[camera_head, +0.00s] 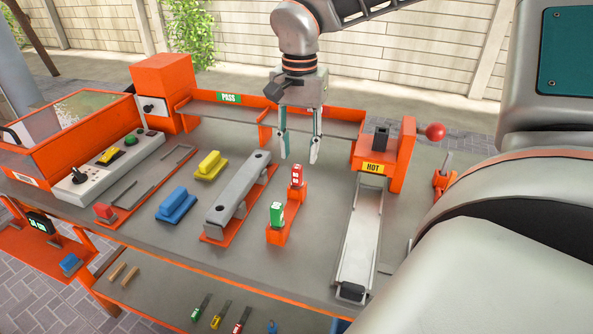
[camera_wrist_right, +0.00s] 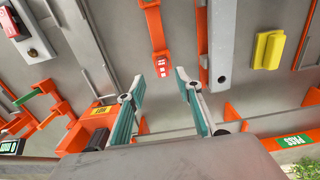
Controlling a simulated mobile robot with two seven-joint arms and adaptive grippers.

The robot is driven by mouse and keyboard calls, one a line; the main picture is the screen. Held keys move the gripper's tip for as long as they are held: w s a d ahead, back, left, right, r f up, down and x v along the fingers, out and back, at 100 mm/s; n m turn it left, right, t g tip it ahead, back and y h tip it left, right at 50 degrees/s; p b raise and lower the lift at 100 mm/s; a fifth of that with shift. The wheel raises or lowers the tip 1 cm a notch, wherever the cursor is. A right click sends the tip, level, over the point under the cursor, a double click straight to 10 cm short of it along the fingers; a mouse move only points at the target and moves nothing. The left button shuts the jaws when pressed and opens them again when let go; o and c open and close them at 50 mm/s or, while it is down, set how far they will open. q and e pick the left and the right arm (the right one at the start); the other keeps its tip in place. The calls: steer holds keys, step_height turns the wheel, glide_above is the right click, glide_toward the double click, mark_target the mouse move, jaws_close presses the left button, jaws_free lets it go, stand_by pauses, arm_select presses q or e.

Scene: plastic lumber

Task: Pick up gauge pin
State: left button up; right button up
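An orange stand (camera_head: 283,233) on the bench holds two upright pieces that look like gauge pins, one green-topped (camera_head: 277,213) at the near end and one red-topped (camera_head: 297,176) at the far end. Which one the task means is not shown. My right gripper (camera_head: 300,160) points down, open and empty, just above and behind the red-topped piece. In the right wrist view my right gripper (camera_wrist_right: 160,77) has its two fingers apart, with the red-topped piece (camera_wrist_right: 162,66) showing between and beyond the tips. My left gripper is not in view.
A grey bar (camera_head: 238,195) lies left of the stand, with yellow (camera_head: 209,167) and blue (camera_head: 176,206) blocks beyond it. An orange station marked HOT (camera_head: 374,168) with a metal chute (camera_head: 360,235) stands to the right. A low orange rail (camera_head: 229,97) runs behind.

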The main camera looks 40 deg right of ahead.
mark_target(297, 166)
steer(key=f, duration=0.6)
steer(key=shift+w, duration=0.25)
steer(key=shift+c, duration=0.4)
jaws_close()
